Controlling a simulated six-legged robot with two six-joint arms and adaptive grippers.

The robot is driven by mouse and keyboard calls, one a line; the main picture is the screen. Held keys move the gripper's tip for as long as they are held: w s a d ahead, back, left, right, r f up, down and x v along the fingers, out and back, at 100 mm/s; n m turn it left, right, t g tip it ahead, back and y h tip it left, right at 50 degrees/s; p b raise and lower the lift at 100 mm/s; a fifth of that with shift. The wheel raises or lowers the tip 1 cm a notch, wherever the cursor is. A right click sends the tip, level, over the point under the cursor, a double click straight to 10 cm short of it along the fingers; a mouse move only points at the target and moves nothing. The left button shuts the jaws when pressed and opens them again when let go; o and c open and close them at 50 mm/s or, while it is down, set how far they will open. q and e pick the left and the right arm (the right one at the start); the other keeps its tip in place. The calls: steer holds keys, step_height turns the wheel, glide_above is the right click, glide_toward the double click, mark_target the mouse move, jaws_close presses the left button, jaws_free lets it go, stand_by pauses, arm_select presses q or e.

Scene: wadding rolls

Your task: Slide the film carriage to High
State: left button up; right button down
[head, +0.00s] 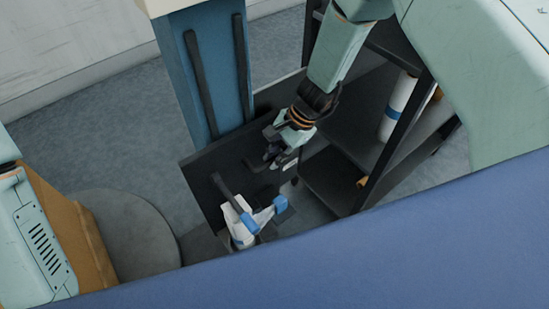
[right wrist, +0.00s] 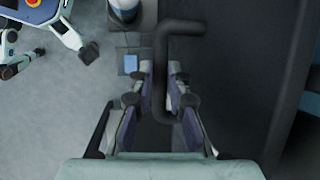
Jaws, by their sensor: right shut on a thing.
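My right gripper (head: 272,156) reaches down to the dark panel (head: 205,172) at the foot of a blue column (head: 185,50). In the right wrist view its fingers (right wrist: 160,88) are closed around a black bent handle (right wrist: 163,62), one finger on each side of the bar. The handle's upper end turns to the right. I cannot make out the carriage's full outline or any High mark. A small white label (head: 290,164) shows beside the gripper, too small to read. My left gripper is out of view.
Two dark vertical strips (head: 192,75) run along the column. A dark shelf rack (head: 345,140) stands close on the right, with a white roll with a blue band (head: 397,108). White and blue parts (head: 240,222) sit below the gripper. Grey floor (head: 110,130) is open at left.

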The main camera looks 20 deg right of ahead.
step_height(320, 180, up, 12)
steer(key=p, duration=0.7)
steer(key=shift+w, duration=0.35)
steer(key=c, duration=1.6)
jaws_free()
steer(key=shift+c, duration=0.2)
steer(key=o, duration=0.3)
steer(key=shift+s, duration=0.35)
steer(key=shift+o, duration=0.2)
steer(key=shift+f, duration=0.1)
steer(key=shift+w, duration=0.15)
steer(key=v, duration=1.2)
